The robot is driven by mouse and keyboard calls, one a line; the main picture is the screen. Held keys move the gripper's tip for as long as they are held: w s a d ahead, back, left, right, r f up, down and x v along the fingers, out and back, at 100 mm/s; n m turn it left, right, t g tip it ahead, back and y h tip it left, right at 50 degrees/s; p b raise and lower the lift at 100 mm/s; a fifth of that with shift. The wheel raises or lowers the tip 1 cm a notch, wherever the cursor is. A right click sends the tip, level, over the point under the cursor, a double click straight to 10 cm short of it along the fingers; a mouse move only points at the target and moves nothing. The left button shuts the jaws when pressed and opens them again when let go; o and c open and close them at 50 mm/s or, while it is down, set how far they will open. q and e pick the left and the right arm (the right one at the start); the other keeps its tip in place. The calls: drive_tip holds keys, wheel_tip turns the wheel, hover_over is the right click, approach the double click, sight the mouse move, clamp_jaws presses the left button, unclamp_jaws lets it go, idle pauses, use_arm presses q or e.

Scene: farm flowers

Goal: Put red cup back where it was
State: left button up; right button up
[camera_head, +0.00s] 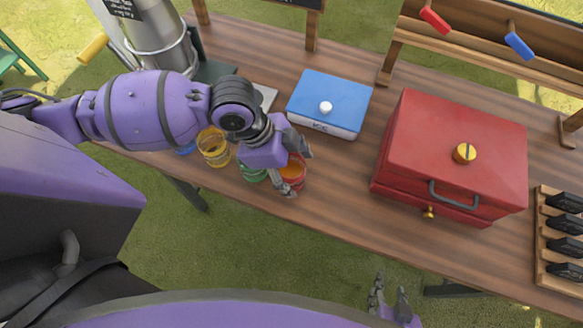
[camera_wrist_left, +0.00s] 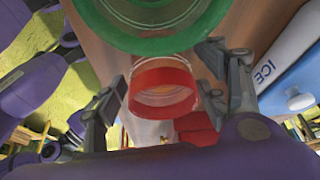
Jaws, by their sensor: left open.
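The red cup (camera_head: 293,174) stands near the front edge of the wooden table, right of the green cup (camera_head: 253,175). My left gripper (camera_head: 293,168) is open, with its fingers on either side of the red cup. In the left wrist view the red cup (camera_wrist_left: 162,78) shows between the two spread fingers, with small gaps beside it. The green cup's rim (camera_wrist_left: 150,40) is close to the camera there. My right gripper (camera_head: 391,298) is empty and open beyond the table's front edge, low in the head view.
A yellow cup (camera_head: 213,152) and a partly hidden blue cup (camera_head: 186,151) stand to the left. A blue-lidded ice box (camera_head: 330,95) is behind the red cup. A red grill-like box (camera_head: 450,155) stands right, with bare tabletop (camera_head: 345,172) between. A metal dispenser (camera_head: 158,40) is back left.

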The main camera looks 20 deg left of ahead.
use_arm(q)
drive_tip(key=w+p+v, duration=0.1)
drive_tip(key=v, duration=1.1)
drive_tip(key=shift+s, duration=0.45)
